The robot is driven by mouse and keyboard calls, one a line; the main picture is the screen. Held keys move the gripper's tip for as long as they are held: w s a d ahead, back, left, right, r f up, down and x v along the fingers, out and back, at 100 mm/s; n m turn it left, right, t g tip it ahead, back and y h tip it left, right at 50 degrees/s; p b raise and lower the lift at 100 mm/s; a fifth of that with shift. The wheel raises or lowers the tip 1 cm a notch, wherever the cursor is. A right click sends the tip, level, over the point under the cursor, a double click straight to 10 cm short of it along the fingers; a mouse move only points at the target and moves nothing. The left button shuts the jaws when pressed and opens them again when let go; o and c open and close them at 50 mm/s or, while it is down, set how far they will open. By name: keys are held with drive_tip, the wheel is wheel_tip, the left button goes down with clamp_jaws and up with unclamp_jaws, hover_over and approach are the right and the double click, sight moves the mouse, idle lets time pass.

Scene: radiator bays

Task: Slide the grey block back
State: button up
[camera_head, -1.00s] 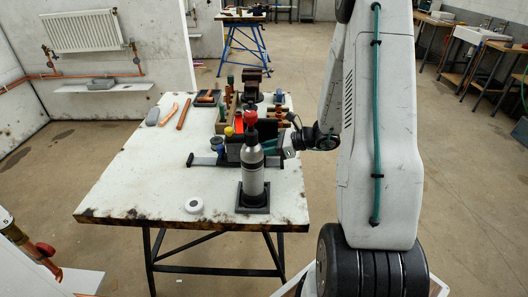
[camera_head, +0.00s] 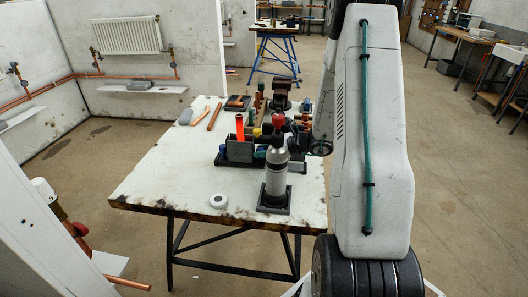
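A small grey block (camera_head: 297,167) shows just right of the spray bottle, at the right end of a dark rail (camera_head: 219,161) on the worktable. I cannot tell for sure that it sits on the rail. A grey bottle (camera_head: 276,172) with a red top stands upright on a dark square base in front and hides part of the rail. My gripper (camera_head: 303,147) is behind and right of the bottle, close above the grey block. Its fingers are small and mostly hidden, so I cannot see whether it touches or holds anything.
A dark box (camera_head: 239,151) with an orange cylinder stands at the rail's left part. Pipes, holders and a vise (camera_head: 282,93) crowd the back.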

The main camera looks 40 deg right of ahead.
drive_tip(key=shift+o, duration=1.1)
drive_tip(key=shift+a, duration=0.1)
drive_tip(key=v, duration=0.8)
drive_tip(key=shift+w, duration=0.1)
